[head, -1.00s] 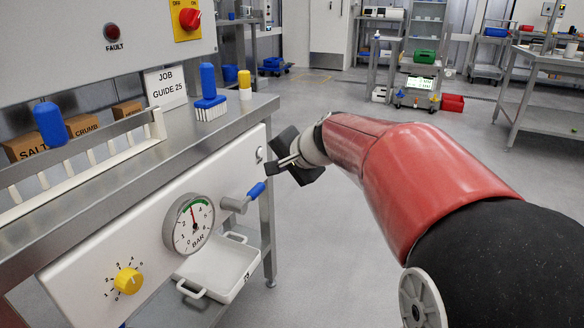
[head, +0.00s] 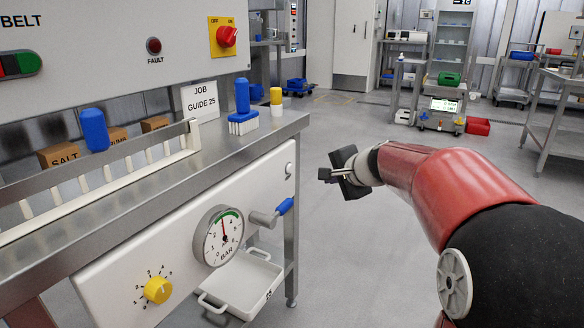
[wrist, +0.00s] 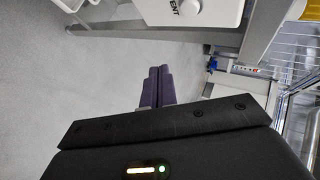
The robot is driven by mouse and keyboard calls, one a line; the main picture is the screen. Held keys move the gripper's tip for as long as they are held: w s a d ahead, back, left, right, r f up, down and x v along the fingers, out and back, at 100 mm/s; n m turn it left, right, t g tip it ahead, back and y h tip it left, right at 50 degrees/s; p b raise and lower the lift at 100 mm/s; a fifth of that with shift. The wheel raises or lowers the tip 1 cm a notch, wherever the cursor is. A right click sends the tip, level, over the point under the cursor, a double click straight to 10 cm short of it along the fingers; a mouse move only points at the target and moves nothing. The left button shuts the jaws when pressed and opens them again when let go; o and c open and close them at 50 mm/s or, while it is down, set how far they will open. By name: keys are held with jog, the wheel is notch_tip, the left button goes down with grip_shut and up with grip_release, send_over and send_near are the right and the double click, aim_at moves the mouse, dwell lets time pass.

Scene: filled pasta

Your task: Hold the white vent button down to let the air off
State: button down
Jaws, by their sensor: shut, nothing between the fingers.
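The white vent button (head: 289,170) is a small round knob at the upper right end of the white front panel (head: 190,250). In the wrist view the button (wrist: 189,6) shows at the top edge, beside the printed word VENT. My gripper (head: 322,174) is shut and empty. It hangs in the air to the right of the button, with a clear gap, and does not touch it. The closed fingers (wrist: 159,72) point past the panel's edge in the wrist view. The pressure gauge (head: 218,236) has its needle pointing nearly straight up, close to the green band.
A lever with a blue grip (head: 285,206) sticks out below the button. A yellow dial (head: 158,290) is at the lower left. A white tray (head: 268,268) hangs under the panel. The floor right of the bench (head: 295,122) is open.

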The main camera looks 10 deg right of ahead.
jog(key=w+a+p, duration=0.3)
jog(key=w+a, duration=0.1)
jog(key=a, duration=0.2)
jog(key=shift+w, duration=0.15)
dwell(2.0)
jog(key=shift+w+a, duration=0.15)
jog(key=shift+a, duration=0.1)
jog(key=shift+w+a, duration=0.25)
jog(key=shift+a, duration=0.15)
dwell(2.3)
jog(key=shift+s+d, duration=0.1)
jog(key=shift+d, duration=0.05)
dwell(0.6)
jog(key=shift+s+d+b, duration=0.35)
jog(key=shift+s+d, duration=0.05)
jog(key=shift+d, duration=0.15)
jog(key=shift+s+d+b, duration=0.75)
jog(key=shift+d, duration=0.3)
jog(key=shift+s+d+b, duration=0.75)
jog(key=shift+d, duration=0.25)
